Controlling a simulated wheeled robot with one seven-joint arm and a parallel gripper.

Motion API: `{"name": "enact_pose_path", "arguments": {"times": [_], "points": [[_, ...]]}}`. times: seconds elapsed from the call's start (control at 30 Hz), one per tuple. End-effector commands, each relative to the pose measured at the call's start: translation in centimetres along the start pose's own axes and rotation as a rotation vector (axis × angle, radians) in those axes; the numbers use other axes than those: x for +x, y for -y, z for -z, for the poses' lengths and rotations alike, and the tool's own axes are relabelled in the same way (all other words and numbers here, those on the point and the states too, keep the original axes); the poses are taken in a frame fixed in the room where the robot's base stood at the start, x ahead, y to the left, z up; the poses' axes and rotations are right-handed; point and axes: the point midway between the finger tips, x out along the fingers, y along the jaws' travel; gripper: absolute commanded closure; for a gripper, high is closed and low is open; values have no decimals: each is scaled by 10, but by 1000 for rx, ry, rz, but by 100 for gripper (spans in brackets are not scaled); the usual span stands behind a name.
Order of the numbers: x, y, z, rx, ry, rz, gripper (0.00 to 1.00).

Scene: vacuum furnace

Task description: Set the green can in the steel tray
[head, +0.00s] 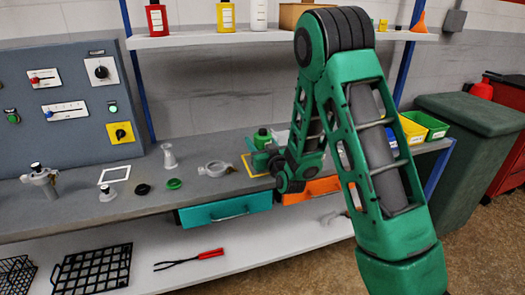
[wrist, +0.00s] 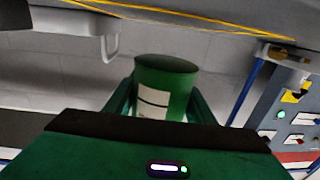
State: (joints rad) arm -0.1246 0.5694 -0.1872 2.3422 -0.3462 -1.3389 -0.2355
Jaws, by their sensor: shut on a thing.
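A green can (wrist: 168,75) with a pale label sits between the two fingers of my gripper (wrist: 162,102) in the wrist view. The gripper is shut on it. In the head view the can (head: 262,139) shows above the bench at the back, with my gripper (head: 263,152) beside it. A yellow outline (head: 250,170) lies on the bench near my gripper. A pale grey tray-like thing (wrist: 78,32), perhaps the steel tray, is at the upper left in the wrist view. In the head view my arm hides much of that area.
A glass-like funnel piece (head: 168,157), a clamp ring (head: 215,169) and small caps stand on the bench left of my gripper. A control cabinet (head: 60,110) is at the left. A shelf (head: 200,39) runs above. Yellow and green bins (head: 428,124) are at the right.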

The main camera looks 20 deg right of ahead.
Motion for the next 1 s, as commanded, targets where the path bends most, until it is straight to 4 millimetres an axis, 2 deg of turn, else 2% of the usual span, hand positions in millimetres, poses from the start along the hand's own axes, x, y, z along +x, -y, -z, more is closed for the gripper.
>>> {"name": "enact_pose_path", "arguments": {"times": [0.27, 0.6, 0.63, 0.7, 1.0], "points": [[0, 4, -34, -2, 1, 5, 83], [0, 5, -36, 3, -2, 8, 83], [0, 6, -37, 3, 0, 8, 48], [0, 6, -36, 4, 0, 8, 32], [0, 6, -35, 3, -1, 9, 32]]}}
